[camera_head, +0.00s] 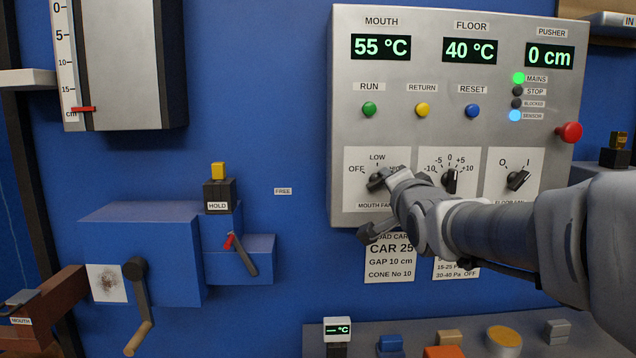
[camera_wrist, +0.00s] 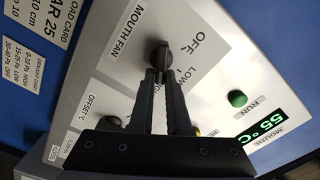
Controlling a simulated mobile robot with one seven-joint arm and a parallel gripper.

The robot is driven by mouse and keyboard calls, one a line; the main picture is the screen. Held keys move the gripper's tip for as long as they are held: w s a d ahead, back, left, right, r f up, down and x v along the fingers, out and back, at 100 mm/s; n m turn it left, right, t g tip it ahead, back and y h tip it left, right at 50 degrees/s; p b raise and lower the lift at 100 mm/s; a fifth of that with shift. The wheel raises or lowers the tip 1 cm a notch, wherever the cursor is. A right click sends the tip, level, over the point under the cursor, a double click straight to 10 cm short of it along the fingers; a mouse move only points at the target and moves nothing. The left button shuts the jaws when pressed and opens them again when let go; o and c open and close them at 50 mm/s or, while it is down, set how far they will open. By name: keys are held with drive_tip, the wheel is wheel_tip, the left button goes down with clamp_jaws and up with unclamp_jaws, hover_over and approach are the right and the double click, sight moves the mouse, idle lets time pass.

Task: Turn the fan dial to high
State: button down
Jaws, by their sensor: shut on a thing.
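The mouth fan dial (camera_head: 376,181) is a dark knob on a white plate marked OFF and LOW on the grey control panel. A third mark at its right is mostly hidden behind my gripper in the head view. My gripper (camera_head: 388,178) reaches in from the right and covers part of the dial. In the wrist view, the fingertips (camera_wrist: 161,76) are closed on the dial (camera_wrist: 160,54), between the MOUTH FAN label and the OFF and LOW marks. I cannot tell exactly which mark the dial points to.
An offset dial (camera_head: 451,180) and a two-position dial (camera_head: 518,180) sit to the right, close to my arm. Green, yellow and blue buttons (camera_head: 472,111) are above, and a red knob (camera_head: 569,132) is at the panel's right. A shelf with small blocks (camera_head: 503,340) lies below.

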idle(0.3)
drive_tip(key=c, duration=0.9)
unclamp_jaws()
drive_tip(key=shift+s, duration=0.1)
drive_tip(key=s+p, duration=0.1)
drive_tip(key=s, duration=1.6)
drive_tip(key=shift+s, duration=0.1)
